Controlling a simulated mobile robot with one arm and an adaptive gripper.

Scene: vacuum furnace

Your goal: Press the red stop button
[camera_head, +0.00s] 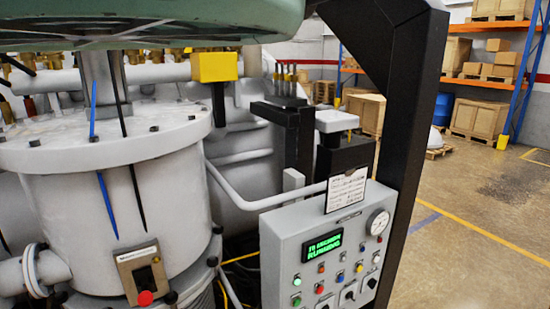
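The grey control panel (285,245) stands at the lower middle right, with a lit green display (322,244), a round gauge (378,222) and several coloured buttons and black knobs. A red button (320,289) sits below the display, near a green button (297,281). Another, larger red button (145,298) is on a small beige box (139,270) on the white vessel at lower left. Labels are too small to read, so I cannot tell which red one is the stop button. My gripper is not in view.
The white vessel (105,190) with pipes fills the left, under a green rounded part (150,18). A black frame post (408,130) rises beside the panel. Open floor (480,220) lies to the right, with shelves of boxes (490,70) behind it.

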